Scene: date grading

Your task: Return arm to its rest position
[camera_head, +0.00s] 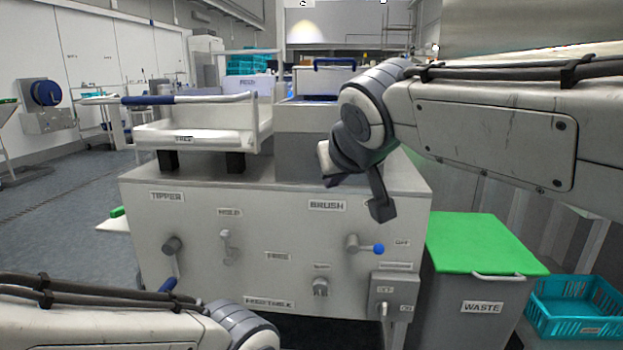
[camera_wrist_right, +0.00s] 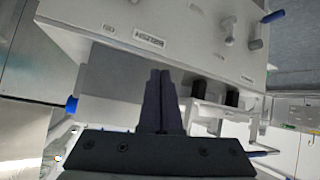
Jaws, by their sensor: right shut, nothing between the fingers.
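My right arm comes in from the right in the head view, and its gripper (camera_head: 381,208) hangs in front of the machine's right part, above the blue-tipped lever. In the right wrist view the two dark fingers of the right gripper (camera_wrist_right: 161,75) lie together, with nothing between them. My left arm shows only as a link at the lower left of the head view; its gripper is out of the picture.
The grey machine (camera_head: 200,210) carries knobs, a blue-tipped lever (camera_head: 365,248) and a white tray (camera_head: 190,135) on top. A green-lidded waste bin (camera_head: 485,243) and a teal crate (camera_head: 575,321) stand at right. Floor (camera_head: 45,215) at left is open.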

